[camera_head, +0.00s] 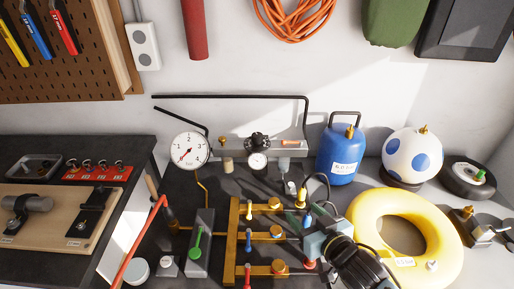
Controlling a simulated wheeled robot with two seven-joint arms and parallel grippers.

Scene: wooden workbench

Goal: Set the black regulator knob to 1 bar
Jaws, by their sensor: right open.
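The black regulator knob (258,141) sits on the grey panel at the back of the bench, above a small round white gauge (258,161). Its setting is too small to read. A larger white gauge (189,151), with a red needle and numbers from 1 to 4, stands to its left. My right gripper (308,224) comes in from the lower right and is open. It is in front of the knob and to its right, apart from it, near the brass manifold's right side. My left gripper is not in view.
A brass manifold (233,240) with coloured valves and a green-handled valve (197,245) stand in front of the panel. A blue tank (340,154), a spotted ball (411,155) and a yellow ring (362,212) occupy the right. A black pipe (230,97) runs above the knob.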

